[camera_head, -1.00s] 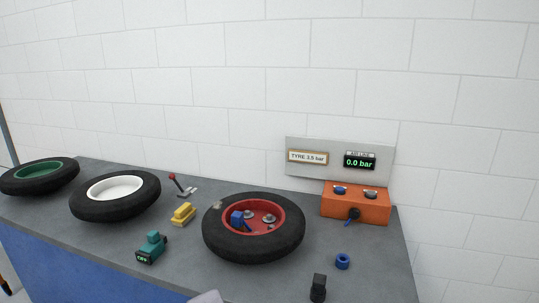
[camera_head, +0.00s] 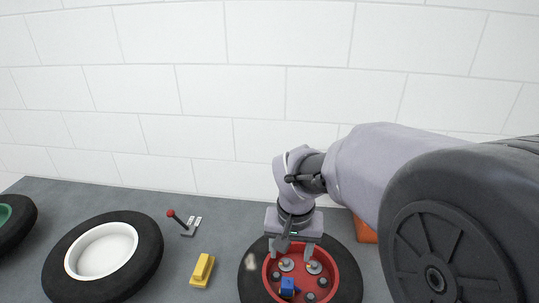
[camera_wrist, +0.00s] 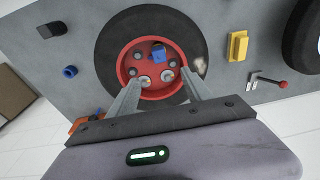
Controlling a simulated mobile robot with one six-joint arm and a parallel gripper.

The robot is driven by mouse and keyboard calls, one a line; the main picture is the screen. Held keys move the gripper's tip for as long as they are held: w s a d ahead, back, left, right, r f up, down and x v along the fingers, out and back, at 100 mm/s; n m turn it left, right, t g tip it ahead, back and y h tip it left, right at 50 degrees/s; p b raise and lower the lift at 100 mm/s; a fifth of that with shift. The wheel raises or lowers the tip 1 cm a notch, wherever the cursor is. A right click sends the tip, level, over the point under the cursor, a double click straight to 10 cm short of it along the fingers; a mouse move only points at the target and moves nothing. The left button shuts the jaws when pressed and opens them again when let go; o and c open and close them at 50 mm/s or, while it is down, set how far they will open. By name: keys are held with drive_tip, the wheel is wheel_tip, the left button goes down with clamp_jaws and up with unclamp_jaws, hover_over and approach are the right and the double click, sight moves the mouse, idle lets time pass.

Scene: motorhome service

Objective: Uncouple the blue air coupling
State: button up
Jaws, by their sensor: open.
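A blue block-like fitting (camera_head: 288,286), which looks like the blue air coupling, sits inside the red wheel rim (camera_head: 355,275). It also shows in the wrist view (camera_wrist: 157,55), at the upper right part of the rim among several round studs. My gripper (camera_head: 292,258) points down over the far part of this wheel, its fingers apart. In the wrist view my open gripper (camera_wrist: 161,82) has nothing between its fingers, and the blue fitting appears beyond the fingertips. I cannot tell the exact height gap. A separate blue ring (camera_wrist: 70,72) lies on the bench.
A yellow block (camera_head: 203,270) and a red-knobbed lever (camera_head: 180,222) lie left of the red wheel. A tyre with a white rim (camera_head: 137,245) is farther left. An orange box (camera_head: 363,230) is mostly hidden behind my arm. A black piece (camera_wrist: 53,30) lies on the bench.

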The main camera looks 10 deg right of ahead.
sight(287, 282)
drive_tip(key=f+b, duration=0.2)
drive_tip(key=f, duration=0.4)
drive_tip(key=w+f+b, duration=0.1)
drive_tip(key=f+b, duration=0.1)
drive_tip(key=f, duration=0.4)
drive_tip(key=w+f+b, duration=0.1)
drive_tip(key=f+b, duration=0.1)
drive_tip(key=f, duration=0.4)
drive_tip(key=shift+w+d+b, duration=0.25)
drive_tip(key=shift+d+b, duration=0.05)
drive_tip(key=shift+r, duration=0.1)
clamp_jaws()
drive_tip(key=c, duration=0.7)
unclamp_jaws()
clamp_jaws()
drive_tip(key=shift+r, duration=0.25)
drive_tip(key=shift+r+p, duration=0.4)
drive_tip(key=shift+p, duration=0.05)
